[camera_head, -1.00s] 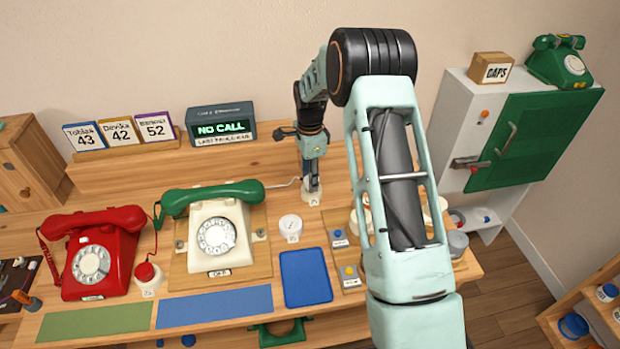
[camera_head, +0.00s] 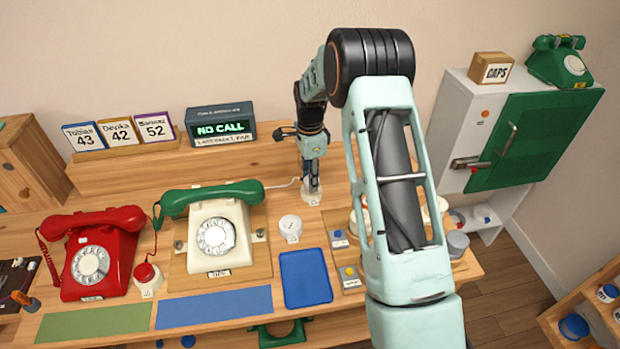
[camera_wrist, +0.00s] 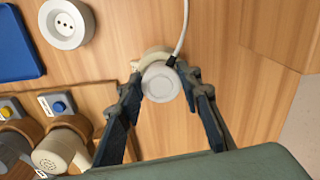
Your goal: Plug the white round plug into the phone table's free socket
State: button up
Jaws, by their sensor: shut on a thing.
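The white round plug (camera_wrist: 161,84) is between my gripper's two dark fingers in the wrist view, with a white cord running up from it. My gripper (camera_wrist: 165,92) is shut on it; in the head view my gripper (camera_head: 312,187) points down near the table's back. A cream round base (camera_head: 312,197) shows under the gripper and behind the plug; I cannot tell whether the plug is seated in it or just above. A white round socket (camera_head: 290,226) with open holes stands to the left on the phone table (camera_head: 262,160). It also shows in the wrist view (camera_wrist: 66,22).
A blue tray (camera_head: 305,278) lies in front of the open socket. A cream phone with green handset (camera_head: 215,232), a red phone (camera_head: 98,250) and a red plug in a white base (camera_head: 147,275) stand left. Small button boxes (camera_head: 340,239) stand right of the tray.

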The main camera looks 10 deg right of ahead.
jog(key=shift+f+b, duration=0.5)
jog(key=shift+f, duration=0.2)
dwell(0.3)
jog(key=o, duration=1.1)
notch_tip(320, 180, up, 12)
